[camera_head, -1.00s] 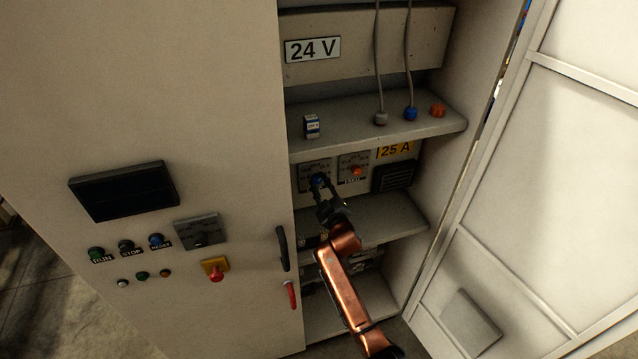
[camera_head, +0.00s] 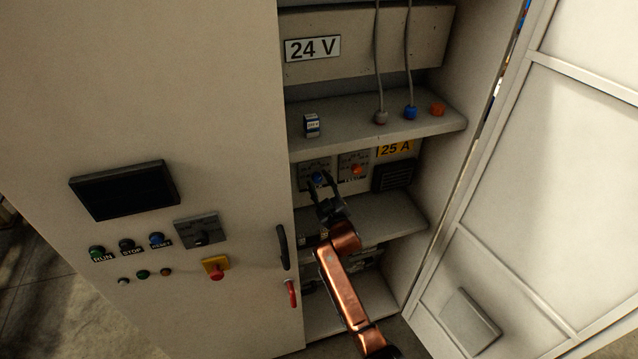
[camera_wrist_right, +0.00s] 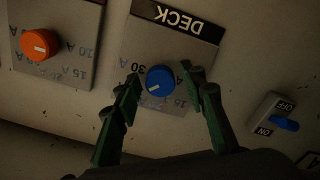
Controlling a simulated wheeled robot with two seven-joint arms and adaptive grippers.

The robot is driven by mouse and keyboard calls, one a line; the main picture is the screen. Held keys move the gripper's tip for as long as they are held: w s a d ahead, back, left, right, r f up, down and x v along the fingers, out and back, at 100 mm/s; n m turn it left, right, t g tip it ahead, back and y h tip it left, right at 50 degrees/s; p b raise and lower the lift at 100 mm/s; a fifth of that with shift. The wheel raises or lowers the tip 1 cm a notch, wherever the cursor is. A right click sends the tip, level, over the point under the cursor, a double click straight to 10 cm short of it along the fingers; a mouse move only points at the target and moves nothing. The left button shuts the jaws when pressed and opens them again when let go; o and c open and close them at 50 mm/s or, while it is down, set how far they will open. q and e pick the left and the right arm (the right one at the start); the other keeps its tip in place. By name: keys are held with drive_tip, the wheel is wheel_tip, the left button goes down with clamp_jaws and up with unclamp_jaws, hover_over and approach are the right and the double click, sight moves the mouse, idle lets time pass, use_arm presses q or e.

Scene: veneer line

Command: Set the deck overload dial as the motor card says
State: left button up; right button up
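The deck overload dial is a blue knob (camera_head: 318,179) on a grey plate inside the open cabinet. In the right wrist view the knob (camera_wrist_right: 159,81) sits below an upside-down DECK label (camera_wrist_right: 167,19). Its white mark points to the lower left of that picture; the scale is partly hidden by a finger. My right gripper (camera_head: 319,184) is open in front of the dial. In the wrist view its fingers (camera_wrist_right: 162,78) stand on either side of the knob with gaps. A yellow label reading 25 A (camera_head: 396,149) is at the right; I cannot tell whether it is the motor card. My left gripper is not in view.
An orange dial (camera_head: 357,169) is right beside the deck dial. A blue ON/OFF switch (camera_wrist_right: 285,124) shows in the wrist view. A shelf (camera_head: 375,133) with small parts and hanging cables is above, another shelf (camera_head: 385,217) below. The open door (camera_head: 560,150) stands at the right.

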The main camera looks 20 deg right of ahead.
drive_tip(key=shift+o, duration=0.2)
drive_tip(key=s, duration=1.2)
drive_tip(key=shift+d, duration=0.15)
